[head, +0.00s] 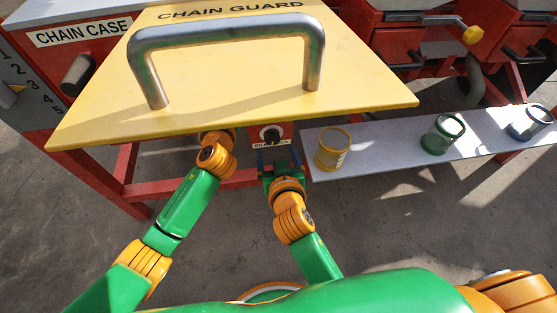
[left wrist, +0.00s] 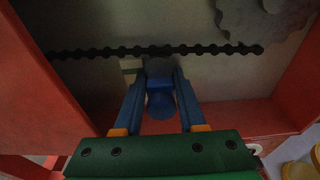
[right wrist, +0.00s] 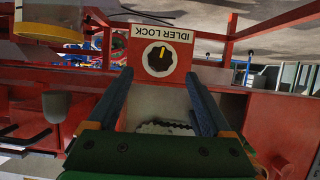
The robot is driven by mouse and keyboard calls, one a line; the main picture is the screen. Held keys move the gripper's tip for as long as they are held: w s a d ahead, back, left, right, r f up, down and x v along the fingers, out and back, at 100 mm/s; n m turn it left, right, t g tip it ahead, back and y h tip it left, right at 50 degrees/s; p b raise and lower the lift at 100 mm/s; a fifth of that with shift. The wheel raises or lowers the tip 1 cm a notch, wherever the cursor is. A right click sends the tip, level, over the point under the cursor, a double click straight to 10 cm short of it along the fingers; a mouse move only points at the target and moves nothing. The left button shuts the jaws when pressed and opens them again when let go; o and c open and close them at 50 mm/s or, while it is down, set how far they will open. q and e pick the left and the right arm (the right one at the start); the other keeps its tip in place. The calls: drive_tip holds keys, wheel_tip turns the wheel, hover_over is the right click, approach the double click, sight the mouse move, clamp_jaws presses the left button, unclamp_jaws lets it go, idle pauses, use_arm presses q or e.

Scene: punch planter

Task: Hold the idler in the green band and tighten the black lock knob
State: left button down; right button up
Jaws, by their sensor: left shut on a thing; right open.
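The black lock knob (right wrist: 160,57) with a yellow pointer sits on a red plate (right wrist: 133,60) marked IDLER LOCK, upside down in the right wrist view. In the head view the knob (head: 270,133) shows just below the yellow guard. My right gripper (right wrist: 158,76) is open and empty, facing the knob, its fingertips short of it. My left gripper (left wrist: 161,84) is shut on a blue handle (left wrist: 160,104), seemingly the idler's, just below a dark chain (left wrist: 100,52). The head view hides this gripper under the guard.
Red walls (left wrist: 40,80) flank the left gripper. A grey shelf (head: 385,158) at right holds a yellow cup (head: 333,150), a green cup (head: 442,134) and a blue cup (head: 530,122).

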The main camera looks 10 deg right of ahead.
drive_tip(key=v, duration=0.5)
drive_tip(key=shift+s, duration=0.2)
